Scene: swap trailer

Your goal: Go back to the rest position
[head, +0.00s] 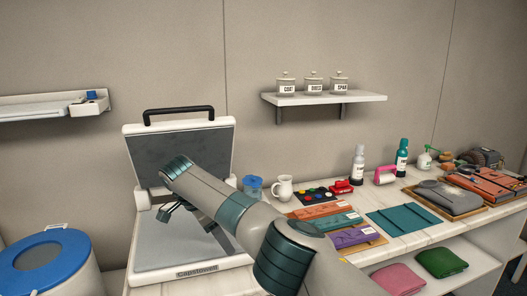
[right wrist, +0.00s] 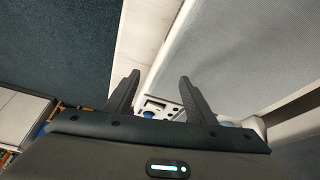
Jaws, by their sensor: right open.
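My right gripper (head: 166,212) hangs over the open press with its dark lid pad (head: 195,155) raised and its black handle on top. In the right wrist view my right gripper (right wrist: 155,90) has its two dark fingers spread apart with nothing between them. The press's grey lower plate (head: 180,250) lies below the gripper in the head view and looks bare where it shows; my right arm covers part of it. My left gripper is not in view.
A blue-lidded white bin (head: 45,262) stands at the left. The counter holds a white jug (head: 282,188), folded cloths, a teal cloth (head: 402,220) and bottles (head: 358,165). A wall shelf (head: 325,98) carries 3 labelled jars. Another shelf (head: 50,106) is at the left.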

